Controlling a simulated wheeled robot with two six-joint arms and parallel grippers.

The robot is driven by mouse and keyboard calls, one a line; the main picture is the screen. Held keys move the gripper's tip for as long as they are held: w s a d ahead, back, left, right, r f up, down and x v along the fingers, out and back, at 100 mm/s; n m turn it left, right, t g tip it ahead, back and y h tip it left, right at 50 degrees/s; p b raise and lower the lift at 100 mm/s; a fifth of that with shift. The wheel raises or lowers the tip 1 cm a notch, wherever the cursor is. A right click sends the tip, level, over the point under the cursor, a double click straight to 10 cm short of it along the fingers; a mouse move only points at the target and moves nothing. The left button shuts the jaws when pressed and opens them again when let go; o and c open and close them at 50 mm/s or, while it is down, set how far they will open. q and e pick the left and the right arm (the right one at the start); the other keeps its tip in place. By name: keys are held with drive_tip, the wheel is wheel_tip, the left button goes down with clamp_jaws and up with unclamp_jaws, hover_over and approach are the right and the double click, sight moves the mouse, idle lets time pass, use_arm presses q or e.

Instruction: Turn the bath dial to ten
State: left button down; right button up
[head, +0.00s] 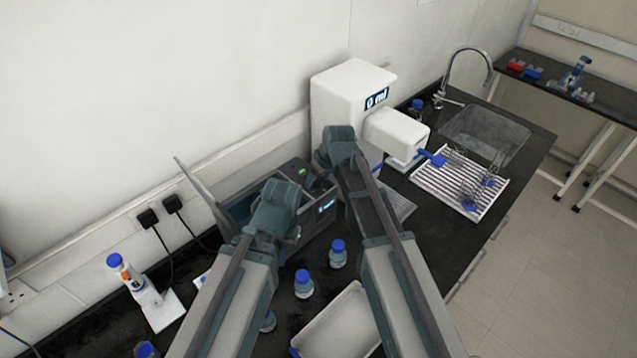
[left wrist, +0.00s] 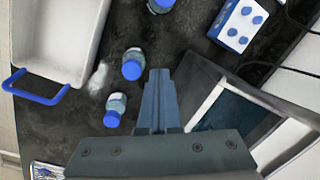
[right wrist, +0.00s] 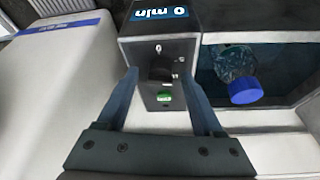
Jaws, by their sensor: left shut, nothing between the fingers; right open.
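The water bath (head: 240,208) stands on the bench against the wall, with its lid raised. Its control panel carries a black dial (right wrist: 163,68), a green lit button (right wrist: 164,97) and a display (right wrist: 160,13) that reads 0 min. My right gripper (right wrist: 160,78) is open over the panel. In the right wrist view its fingers lie either side of the dial, with a gap on both sides. In the head view the dial is hidden behind my arms. My left gripper (left wrist: 158,80) is shut and empty, above the bench beside the bath.
A blue-capped bottle (right wrist: 238,72) is in the bath's basin. More bottles (head: 303,283) and a white tray (head: 340,322) stand in front. A white dispenser (head: 345,90) reading 0 ml is behind the bath. A drying rack (head: 440,190) and sink (head: 490,135) are at right.

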clamp_jaws()
idle(0.3)
drive_tip(key=m, duration=0.2)
drive_tip(key=m+h, duration=0.1)
drive_tip(key=m, duration=0.1)
drive_tip(key=shift+a+t+h, duration=0.15)
drive_tip(key=shift+t+h, duration=0.15)
drive_tip(key=shift+m+h, duration=0.6)
drive_tip(key=shift+m, duration=1.1)
drive_tip(key=shift+s, duration=0.1)
